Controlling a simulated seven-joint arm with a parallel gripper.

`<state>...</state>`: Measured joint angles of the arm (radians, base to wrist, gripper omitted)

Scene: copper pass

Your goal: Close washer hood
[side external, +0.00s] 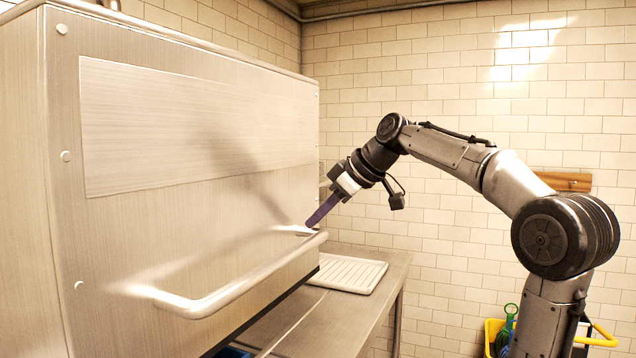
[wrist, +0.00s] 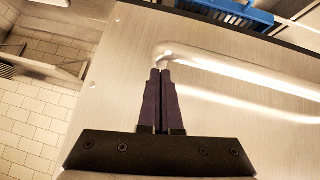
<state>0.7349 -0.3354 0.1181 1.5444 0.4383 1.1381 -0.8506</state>
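The washer hood (side external: 200,140) is a large brushed-steel box filling the left of the side view. Its lower edge stands above the counter, with a dark gap beneath. A steel bar handle (side external: 235,285) runs along its lower front; it also shows in the wrist view (wrist: 245,70). My gripper (side external: 309,225) has purple fingers pointing down at the handle's far end, beside its mount. In the wrist view, the fingers (wrist: 160,72) are together and the tips are at the handle's bent end. I cannot tell whether they touch it. Nothing shows between them.
A steel counter (side external: 345,322) runs under and beyond the hood, with a white ribbed drain tray (side external: 347,273) on it. A blue rack (wrist: 228,12) shows past the hood's lower edge. A yellow bucket (side external: 493,335) with a green item stands at the lower right, near my arm.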

